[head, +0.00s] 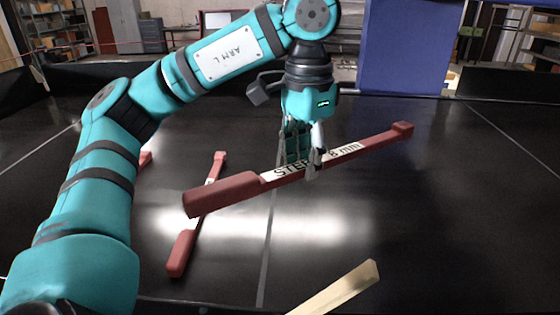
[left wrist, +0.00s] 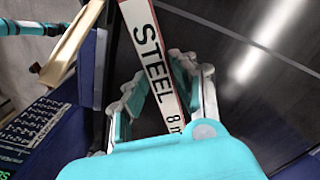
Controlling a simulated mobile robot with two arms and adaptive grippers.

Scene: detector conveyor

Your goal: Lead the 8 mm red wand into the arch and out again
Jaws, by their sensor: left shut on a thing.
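The red wand (head: 225,193) has a white label that reads STEEL 8 mm. My left gripper (head: 310,166) is shut around its labelled middle. The wand is held above the black surface, its thick handle at the lower left and its small block tip at the upper right. In the left wrist view the label (left wrist: 151,52) runs between the fingers. A blue panel (head: 408,50) stands upright at the back, behind the wand and apart from it; I cannot tell whether it is the arch. My right gripper is not clearly visible.
A second red wand (head: 185,245) lies on the black surface (head: 450,220), left of the held one. Another red piece (head: 146,158) is mostly hidden behind my left arm. A pale wooden bar (head: 340,288) juts in at the bottom. The surface on the right is clear.

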